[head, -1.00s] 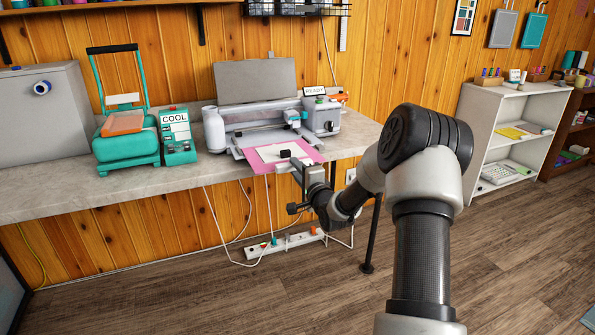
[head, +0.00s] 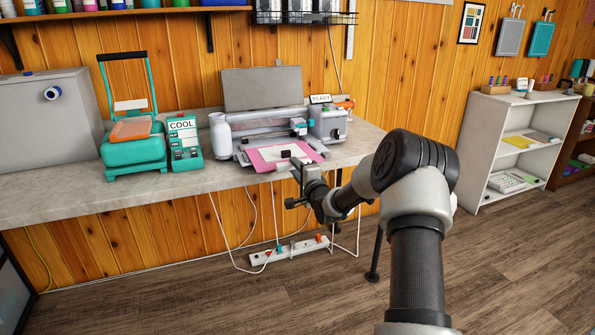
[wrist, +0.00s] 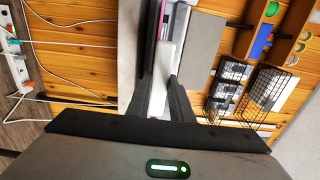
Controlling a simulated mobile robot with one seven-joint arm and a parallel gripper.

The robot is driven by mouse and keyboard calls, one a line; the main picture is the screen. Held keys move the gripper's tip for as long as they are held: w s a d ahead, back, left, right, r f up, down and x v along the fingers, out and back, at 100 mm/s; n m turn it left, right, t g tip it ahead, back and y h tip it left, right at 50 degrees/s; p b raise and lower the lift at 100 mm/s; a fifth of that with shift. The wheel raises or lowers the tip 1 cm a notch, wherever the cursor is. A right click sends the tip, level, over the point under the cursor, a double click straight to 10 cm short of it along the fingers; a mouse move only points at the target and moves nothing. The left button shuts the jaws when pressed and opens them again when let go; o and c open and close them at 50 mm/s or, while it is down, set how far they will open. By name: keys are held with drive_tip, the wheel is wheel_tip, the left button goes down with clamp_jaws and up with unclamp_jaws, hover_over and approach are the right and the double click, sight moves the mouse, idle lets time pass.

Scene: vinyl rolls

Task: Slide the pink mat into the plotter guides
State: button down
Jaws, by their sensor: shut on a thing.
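My gripper (head: 289,157) is shut on the mat's near edge. In the wrist view the dark fingers of my gripper (wrist: 163,92) stand close together, and a thin pink strip of the mat (wrist: 164,20) shows beyond them.
A teal heat press (head: 135,150) and its control box marked COOL (head: 183,140) stand left of the plotter on the counter (head: 60,188). A sign reading READY (head: 320,99) stands on the plotter. A power strip (head: 289,248) with cables lies below.

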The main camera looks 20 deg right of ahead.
drive_tip(key=shift+w+r, duration=0.1)
drive_tip(key=shift+w, duration=1)
drive_tip(key=shift+w+a, duration=0.15)
drive_tip(key=shift+w, duration=1.35)
drive_tip(key=shift+f, duration=0.2)
drive_tip(key=c, duration=1.5)
unclamp_jaws()
drive_tip(key=shift+s, duration=0.1)
drive_tip(key=shift+s+d+p, duration=0.2)
drive_tip(key=shift+s+p, duration=0.5)
drive_tip(key=shift+s, duration=3.75)
